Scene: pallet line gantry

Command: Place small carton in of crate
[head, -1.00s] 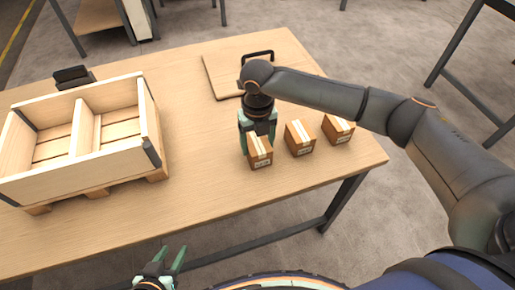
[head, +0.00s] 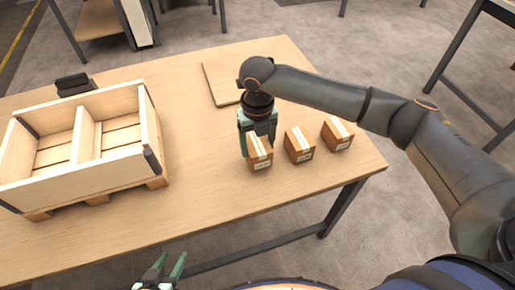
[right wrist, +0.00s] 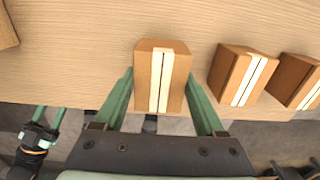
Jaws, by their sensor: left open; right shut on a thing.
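Three small brown cartons with pale tape stripes stand in a row on the table. My right gripper (head: 258,135) reaches down from above and is shut on the leftmost small carton (head: 260,155). In the right wrist view the held carton (right wrist: 162,80) sits between the two green fingers, one along each side. It appears to rest on the tabletop. The wooden crate (head: 75,173) stands at the left of the table, split by a divider into two compartments, both looking empty. My left gripper (head: 168,271) is open and empty at the bottom, off the table's front edge.
The middle carton (head: 299,146) and the right carton (head: 337,134) stand close beside the held one. A flat wooden board (head: 218,82) lies behind my right arm. A dark object (head: 74,84) is behind the crate. The table (head: 200,150) is clear between the crate and the held carton.

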